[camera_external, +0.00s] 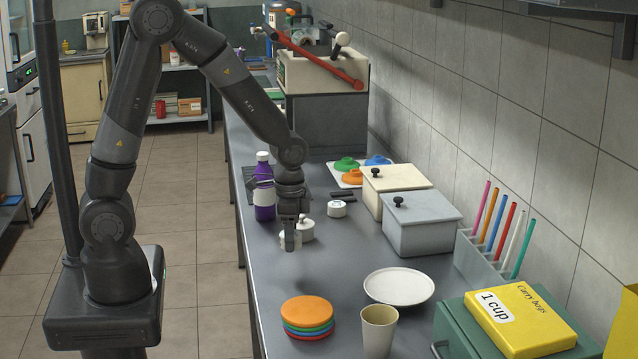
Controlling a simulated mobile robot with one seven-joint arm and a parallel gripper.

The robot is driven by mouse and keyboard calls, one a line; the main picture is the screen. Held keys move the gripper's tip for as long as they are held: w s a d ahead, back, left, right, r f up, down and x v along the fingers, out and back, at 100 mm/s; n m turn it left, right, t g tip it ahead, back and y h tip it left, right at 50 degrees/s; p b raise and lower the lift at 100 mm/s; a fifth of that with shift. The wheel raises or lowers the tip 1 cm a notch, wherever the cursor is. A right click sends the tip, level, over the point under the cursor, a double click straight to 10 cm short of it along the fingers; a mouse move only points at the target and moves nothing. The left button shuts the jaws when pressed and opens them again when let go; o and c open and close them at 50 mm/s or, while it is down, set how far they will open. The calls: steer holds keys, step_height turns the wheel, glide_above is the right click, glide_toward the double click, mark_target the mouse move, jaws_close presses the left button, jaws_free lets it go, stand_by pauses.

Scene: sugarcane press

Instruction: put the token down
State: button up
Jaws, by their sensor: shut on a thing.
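My gripper (291,236) points down over the steel counter (262,262), left of its middle. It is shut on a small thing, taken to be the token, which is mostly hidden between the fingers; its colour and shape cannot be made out. A small white round piece with a knob (306,230) shows just behind and right of the fingertips. Whether the fingertips touch the counter cannot be told.
A purple bottle (264,190) stands close behind-left of my gripper. A stack of coloured discs (307,312), a paper cup (379,330) and a white plate (399,287) are nearer the front. Lidded boxes (421,236) stand right. Counter between gripper and discs is bare.

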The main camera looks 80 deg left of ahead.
steer(key=s+d+r, duration=0.3)
steer(key=d+r, duration=0.2)
steer(key=d, duration=0.3)
steer(key=w+a+r+n, duration=0.1)
steer(key=w+a+n, duration=0.3)
steer(key=a, duration=0.5)
steer(key=w+a+r+n, duration=0.1)
steer(key=w+a+n, duration=0.1)
steer(key=w+a, duration=0.65)
steer(key=w+a+n, duration=0.3)
steer(key=a, duration=0.8)
steer(key=s+a+f+n, duration=0.15)
steer(key=a+n, duration=0.25)
steer(key=a, duration=1)
steer(key=s+a+n, duration=0.3)
steer(key=a, duration=1)
steer(key=s+a+f, duration=0.1)
steer(key=a+f, duration=0.1)
steer(key=a, duration=0.1)
steer(key=s+a+f, duration=0.2)
steer(key=a, duration=0.2)
steer(key=s+a+f, duration=0.2)
steer(key=a, duration=0.1)
steer(key=shift+a+f, duration=0.15)
steer(key=shift+a, duration=0.25)
steer(key=shift+s+a+f, duration=0.15)
steer(key=shift+a+f, duration=0.1)
steer(key=shift+a, duration=0.05)
steer(key=shift+f, duration=1.9)
steer(key=shift+f, duration=0.2)
